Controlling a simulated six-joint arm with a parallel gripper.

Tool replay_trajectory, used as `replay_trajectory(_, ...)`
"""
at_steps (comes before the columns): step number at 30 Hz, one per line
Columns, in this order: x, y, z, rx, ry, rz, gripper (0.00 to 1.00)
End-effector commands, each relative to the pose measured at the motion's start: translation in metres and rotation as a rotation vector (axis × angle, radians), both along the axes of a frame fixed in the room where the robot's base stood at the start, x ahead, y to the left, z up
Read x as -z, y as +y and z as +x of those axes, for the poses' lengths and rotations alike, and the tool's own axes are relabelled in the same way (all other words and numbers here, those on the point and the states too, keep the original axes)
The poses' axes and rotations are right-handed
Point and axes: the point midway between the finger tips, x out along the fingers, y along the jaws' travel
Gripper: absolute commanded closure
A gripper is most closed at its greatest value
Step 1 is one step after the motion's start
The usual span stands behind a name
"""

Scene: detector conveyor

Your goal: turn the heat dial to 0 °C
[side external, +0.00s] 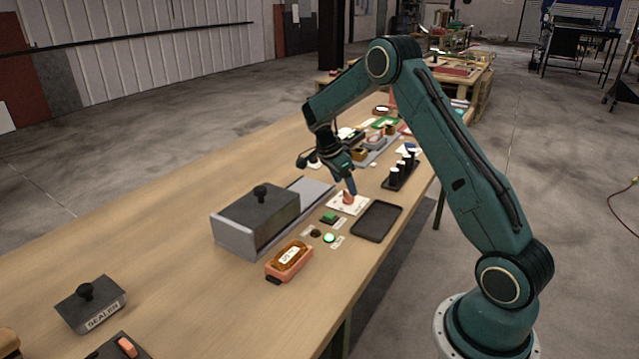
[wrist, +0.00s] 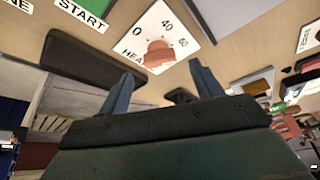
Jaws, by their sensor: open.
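The heat dial is a salmon-red knob (side external: 347,198) on a white plate (side external: 337,206) on the table, below my gripper in the side view. In the wrist view the dial (wrist: 159,53) shows on its plate (wrist: 151,21) with the marks 0, 40 and 60 and part of the word HEAT. I cannot tell which mark the knob points to. My gripper (side external: 350,186) points down close to the dial; contact is not clear in the side view. In the wrist view my gripper (wrist: 164,78) is open, its two blue fingers apart with the knob showing between and beyond them.
A black tray (side external: 377,221) lies right of the dial plate. A grey machine with a dark lid (side external: 256,212) stands to the left. A lit green button (side external: 329,238) and an orange detector (side external: 289,260) are in front. Black posts (side external: 401,170) stand behind the tray.

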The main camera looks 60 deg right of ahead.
Motion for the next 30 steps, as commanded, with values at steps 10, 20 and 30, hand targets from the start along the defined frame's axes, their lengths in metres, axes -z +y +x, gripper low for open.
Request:
replay_trajectory(10,0.03,-0.011,-0.006,0.0,0.001,0.0,0.35)
replay_trajectory(20,0.033,-0.012,-0.007,0.0,0.0,0.001,0.35)
replay_trajectory(30,0.033,-0.012,-0.007,0.0,0.0,0.001,0.79)
